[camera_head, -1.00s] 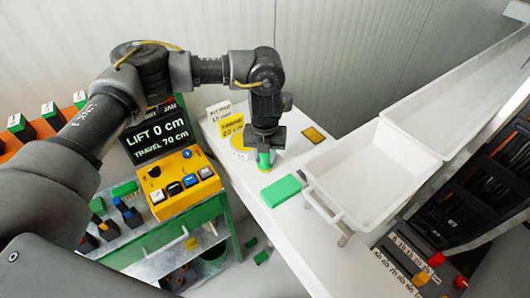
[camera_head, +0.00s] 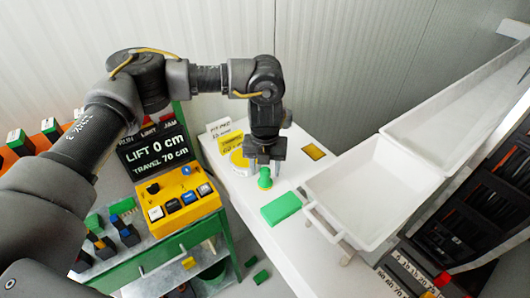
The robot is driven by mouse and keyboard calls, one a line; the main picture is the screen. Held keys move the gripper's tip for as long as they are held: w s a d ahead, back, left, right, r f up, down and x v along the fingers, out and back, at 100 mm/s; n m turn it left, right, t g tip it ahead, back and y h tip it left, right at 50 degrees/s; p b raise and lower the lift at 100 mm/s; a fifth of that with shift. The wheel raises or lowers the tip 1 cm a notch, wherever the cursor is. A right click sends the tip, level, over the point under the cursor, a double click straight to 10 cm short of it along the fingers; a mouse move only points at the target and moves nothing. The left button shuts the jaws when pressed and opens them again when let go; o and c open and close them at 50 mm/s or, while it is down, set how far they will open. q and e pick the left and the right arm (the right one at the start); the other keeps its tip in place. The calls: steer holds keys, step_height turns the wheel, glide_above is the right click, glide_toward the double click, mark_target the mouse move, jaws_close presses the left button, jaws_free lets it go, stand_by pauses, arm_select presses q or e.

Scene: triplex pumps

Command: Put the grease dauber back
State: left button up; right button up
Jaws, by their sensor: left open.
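A small green and yellow piece (camera_head: 264,179), which looks like the grease dauber, stands on the white bench top. My left gripper (camera_head: 264,167) is open and points down just above it. Whether the fingertips still overlap its top is hard to tell. A round yellow and white tin (camera_head: 239,160) stands just left of the gripper, partly behind it. My right gripper is not in view.
A green block (camera_head: 281,208) lies in front on the white bench (camera_head: 248,194). A white tray (camera_head: 366,190) with a handle stands to the right. A yellow control box (camera_head: 181,199) and a display (camera_head: 156,149) are at left.

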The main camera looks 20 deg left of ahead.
mark_target(265, 169)
arm_select(q)
step_height(265, 169, up, 9)
steer(key=b, duration=0.2)
steer(key=shift+b, duration=0.3)
steer(key=shift+r, duration=0.45)
